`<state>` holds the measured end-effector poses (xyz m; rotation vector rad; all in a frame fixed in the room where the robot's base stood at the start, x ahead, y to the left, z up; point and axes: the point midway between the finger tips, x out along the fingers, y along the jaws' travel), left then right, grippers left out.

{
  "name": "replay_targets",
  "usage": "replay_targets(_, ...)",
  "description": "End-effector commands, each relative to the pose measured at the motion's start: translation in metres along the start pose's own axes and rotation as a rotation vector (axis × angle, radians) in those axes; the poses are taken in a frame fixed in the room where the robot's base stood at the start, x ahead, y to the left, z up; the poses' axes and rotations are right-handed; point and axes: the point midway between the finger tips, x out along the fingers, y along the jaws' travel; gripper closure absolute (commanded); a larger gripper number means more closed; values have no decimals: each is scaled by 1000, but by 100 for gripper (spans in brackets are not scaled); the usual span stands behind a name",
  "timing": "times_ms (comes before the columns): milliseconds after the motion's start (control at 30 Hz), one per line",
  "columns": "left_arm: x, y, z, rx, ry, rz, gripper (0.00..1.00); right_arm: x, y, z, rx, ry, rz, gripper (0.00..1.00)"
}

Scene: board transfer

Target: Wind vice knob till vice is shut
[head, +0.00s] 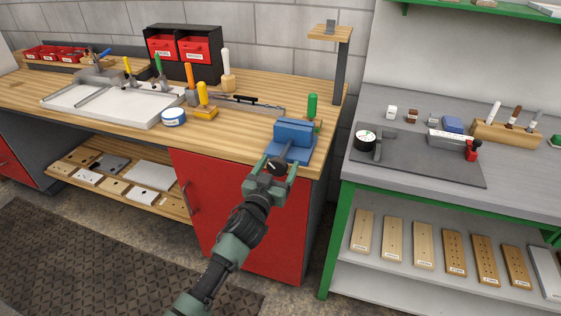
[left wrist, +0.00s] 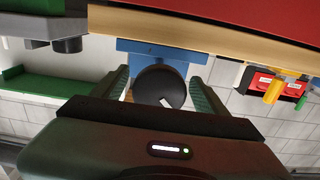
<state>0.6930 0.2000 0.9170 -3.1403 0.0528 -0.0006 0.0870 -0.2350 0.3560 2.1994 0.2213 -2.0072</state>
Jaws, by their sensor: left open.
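The blue vice (head: 293,133) sits at the right front corner of the wooden workbench (head: 240,147). Its round black knob (head: 277,166) faces me at the front, on a grey screw. My left gripper (head: 272,172) is at the knob, with one finger on each side of it. In the left wrist view the dark knob (left wrist: 160,87) with a white mark lies between the two green fingers (left wrist: 160,95), with small gaps at its sides. The gripper is open. The vice's jaw gap is hard to make out. My right gripper is not in view.
A green-handled tool (head: 312,106) stands just behind the vice. A green-framed grey bench (head: 455,170) stands to the right across a narrow gap. A red cabinet door (head: 232,205) is below the vice.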

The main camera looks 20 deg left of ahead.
Motion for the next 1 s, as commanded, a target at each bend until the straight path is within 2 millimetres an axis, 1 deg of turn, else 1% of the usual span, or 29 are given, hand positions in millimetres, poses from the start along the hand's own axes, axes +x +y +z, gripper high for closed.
replay_targets(33,7,0,0,-2,0,0,26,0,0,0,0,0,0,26)
replay_targets(100,13,0,0,-1,0,0,26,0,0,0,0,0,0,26)
replay_targets(200,18,1,0,-1,0,1,26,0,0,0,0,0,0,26)
replay_targets(467,20,0,1,-1,-1,1,26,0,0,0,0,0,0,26)
replay_targets(567,20,0,1,-1,-1,1,51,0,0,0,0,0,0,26)
replay_targets(600,20,0,1,-1,-1,1,62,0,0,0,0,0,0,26)
replay_targets(700,20,0,1,-1,-1,1,87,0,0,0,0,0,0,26)
replay_targets(1000,20,0,1,41,-1,1,87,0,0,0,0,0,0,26)
